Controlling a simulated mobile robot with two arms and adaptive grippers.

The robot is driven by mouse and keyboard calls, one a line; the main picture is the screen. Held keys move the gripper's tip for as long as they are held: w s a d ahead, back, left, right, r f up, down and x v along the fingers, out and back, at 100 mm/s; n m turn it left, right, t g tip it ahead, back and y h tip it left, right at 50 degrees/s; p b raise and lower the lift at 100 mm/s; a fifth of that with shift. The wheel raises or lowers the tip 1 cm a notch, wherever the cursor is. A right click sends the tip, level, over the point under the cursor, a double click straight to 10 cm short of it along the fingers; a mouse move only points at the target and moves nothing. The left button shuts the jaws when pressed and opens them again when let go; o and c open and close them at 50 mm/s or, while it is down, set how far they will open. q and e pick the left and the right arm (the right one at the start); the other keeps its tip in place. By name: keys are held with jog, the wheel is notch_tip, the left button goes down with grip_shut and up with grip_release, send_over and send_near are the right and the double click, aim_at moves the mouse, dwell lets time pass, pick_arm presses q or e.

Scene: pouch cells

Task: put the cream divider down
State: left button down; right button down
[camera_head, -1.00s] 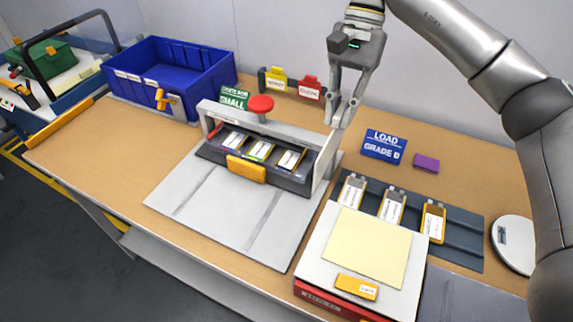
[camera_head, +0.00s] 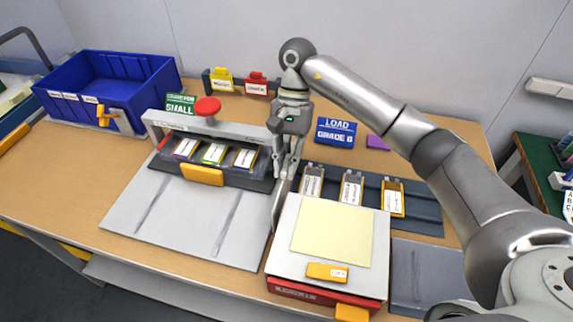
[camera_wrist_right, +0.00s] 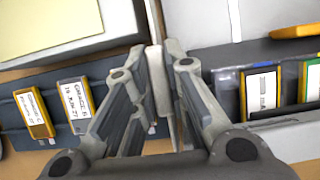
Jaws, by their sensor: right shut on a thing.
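My right gripper (camera_head: 287,172) is shut on the thin pale cream divider (camera_head: 280,203), which hangs upright, nearly edge-on, below the fingers. In the right wrist view the divider (camera_wrist_right: 157,80) is a narrow upright strip between the fingers (camera_wrist_right: 158,100). It is between the dark cell tray (camera_head: 232,178) on the left and the white-topped red box (camera_head: 283,252) on the right. I cannot tell whether its lower edge touches the table. My left gripper is not in view.
Several pouch cells lie in the tray and on a dark rack (camera_head: 424,222) behind the box. A pale yellow sheet (camera_head: 333,235) covers part of the box top. A blue bin (camera_head: 150,112) stands at the back left. The grey mat (camera_head: 180,220) is bare.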

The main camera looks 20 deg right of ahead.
jog(key=shift+f, duration=0.75)
jog(key=c, duration=1.5)
grip_release()
jog(key=shift+o, duration=0.2)
jog(key=shift+r, duration=0.1)
